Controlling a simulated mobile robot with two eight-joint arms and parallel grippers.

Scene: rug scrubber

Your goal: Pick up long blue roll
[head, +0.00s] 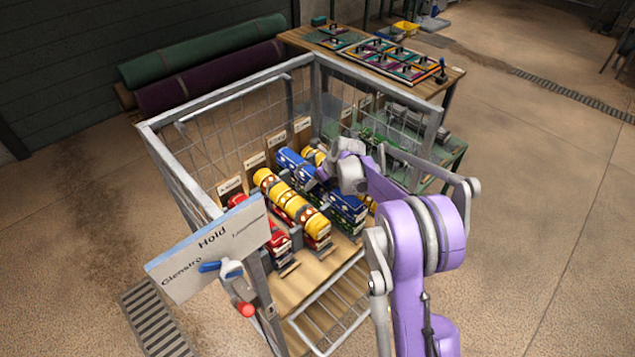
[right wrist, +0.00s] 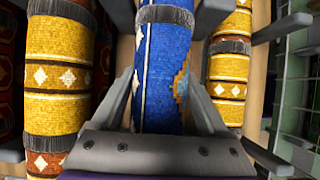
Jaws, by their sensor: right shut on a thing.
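A long blue roll (head: 293,163) with patterned bands lies in the wire-sided rack, and its nearer part (head: 347,202) shows beyond my gripper. My right gripper (head: 326,178), on the purple arm, is over its middle. In the right wrist view the blue roll (right wrist: 165,65) runs between the two fingers of my right gripper (right wrist: 163,95), which is shut on it. A dark grey band crosses the roll there. The gripper and wrist hide part of the roll in the head view. My left gripper is not in view.
A yellow roll (head: 290,203) lies left of the blue one, and another yellow roll (right wrist: 228,75) lies right of it. Red rolls (head: 277,240) are further left. Metal rack rails (head: 225,92) and a hanging sign (head: 212,248) surround them. A table (head: 450,78) stands behind.

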